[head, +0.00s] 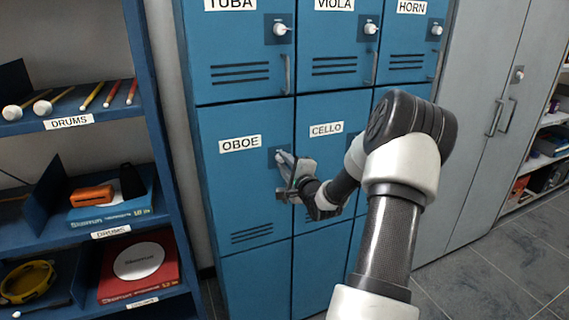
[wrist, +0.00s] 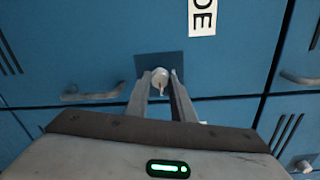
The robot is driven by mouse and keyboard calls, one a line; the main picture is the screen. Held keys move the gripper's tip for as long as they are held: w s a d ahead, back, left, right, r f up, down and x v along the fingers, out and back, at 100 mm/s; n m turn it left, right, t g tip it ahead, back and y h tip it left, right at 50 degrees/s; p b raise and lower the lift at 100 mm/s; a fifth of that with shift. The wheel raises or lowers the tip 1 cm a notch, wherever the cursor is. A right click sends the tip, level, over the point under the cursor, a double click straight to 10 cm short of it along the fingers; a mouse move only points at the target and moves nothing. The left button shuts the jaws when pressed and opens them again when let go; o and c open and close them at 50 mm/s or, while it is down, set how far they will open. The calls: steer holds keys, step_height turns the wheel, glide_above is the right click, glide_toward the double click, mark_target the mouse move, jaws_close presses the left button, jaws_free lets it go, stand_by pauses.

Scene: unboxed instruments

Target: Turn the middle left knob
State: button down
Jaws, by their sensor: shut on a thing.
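The middle left locker door (head: 230,190), labelled OBOE, is blue and shut. Its small white knob (wrist: 158,76) sits on a dark square plate (wrist: 150,62) and carries a thin reddish mark. My gripper (head: 285,159) reaches the door's upper right corner, and its fingers cover the knob in the head view. In the wrist view my gripper (wrist: 160,78) has one finger on each side of the knob and is shut on it. The door handle (wrist: 92,94) also shows there, left of the fingers.
The CELLO door (head: 322,108) is beside it, partly behind my arm. The TUBA knob (head: 281,29) and VIOLA knob (head: 370,28) are above. Open blue shelves (head: 160,115) with mallets and boxes stand left. A grey cabinet (head: 487,75) stands right, with free tiled floor (head: 500,270) before it.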

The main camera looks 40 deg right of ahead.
steer(key=c, duration=1.5)
jaws_free()
steer(key=v, duration=1.7)
steer(key=shift+s+a+r+p, duration=0.1)
steer(key=shift+s+a+p, duration=0.1)
steer(key=shift+p, duration=0.15)
steer(key=shift+w, duration=0.1)
